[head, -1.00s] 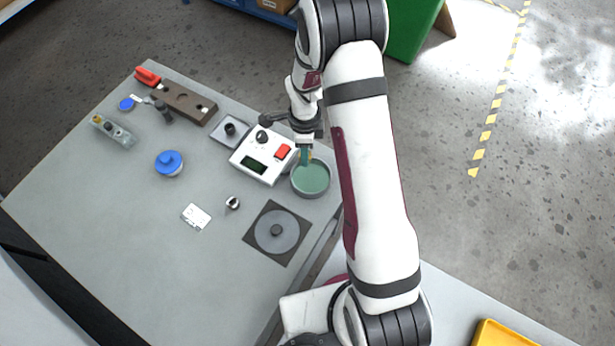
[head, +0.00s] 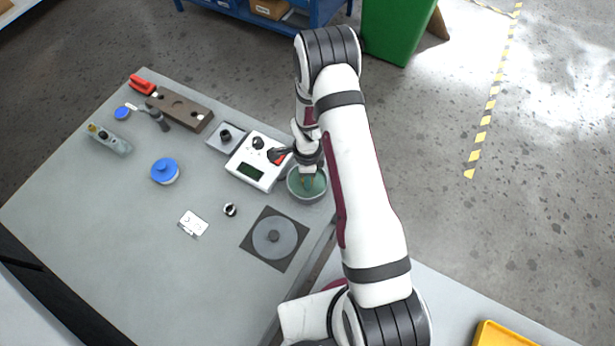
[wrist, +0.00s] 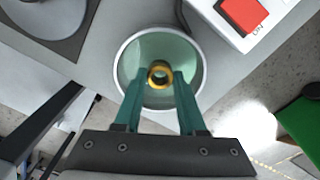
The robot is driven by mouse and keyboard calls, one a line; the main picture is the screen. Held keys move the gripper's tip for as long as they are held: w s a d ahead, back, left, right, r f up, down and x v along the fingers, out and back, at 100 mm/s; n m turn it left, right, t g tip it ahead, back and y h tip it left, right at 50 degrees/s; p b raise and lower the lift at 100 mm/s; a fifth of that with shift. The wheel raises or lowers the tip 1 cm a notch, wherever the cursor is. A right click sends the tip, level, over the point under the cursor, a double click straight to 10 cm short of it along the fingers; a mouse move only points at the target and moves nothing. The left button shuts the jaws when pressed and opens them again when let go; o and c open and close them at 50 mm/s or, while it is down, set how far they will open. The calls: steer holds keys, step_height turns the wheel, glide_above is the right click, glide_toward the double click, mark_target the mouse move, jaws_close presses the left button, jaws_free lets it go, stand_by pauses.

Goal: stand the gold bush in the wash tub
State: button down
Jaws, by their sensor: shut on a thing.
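The gold bush (wrist: 160,73) is a small gold ring with a dark bore. In the wrist view it sits between the green fingertips of my gripper (wrist: 159,80), which is shut on it. The wash tub (head: 293,190) is a round grey-rimmed tub with green inside; its rim also shows in the wrist view (wrist: 119,62). My gripper points down over the tub, with the fingers and the bush within the rim's outline. I cannot tell whether the bush touches the tub floor. In the head view my gripper (head: 307,183) hides the bush.
A white device (head: 259,161) with a red button stands close to the tub's left. A dark square plate with a grey disc (head: 274,237) lies in front. The table's right edge is near the tub.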

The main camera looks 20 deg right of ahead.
steer(key=shift+f, duration=0.5)
steer(key=shift+f, duration=0.15)
steer(key=shift+c, duration=2.4)
jaws_free()
steer(key=s+r+n, duration=0.3)
steer(key=r, duration=1.8)
steer(key=s+a+r+n+y, duration=0.1)
steer(key=s+a+r+n, duration=0.1)
steer(key=s+r+n, duration=0.4)
steer(key=s+a+r+n, duration=0.3)
steer(key=s+r+n, duration=0.3)
steer(key=s, duration=0.9)
steer(key=shift+s+r+y, duration=0.35)
steer(key=shift+r+y, duration=0.05)
steer(key=shift+r, duration=0.35)
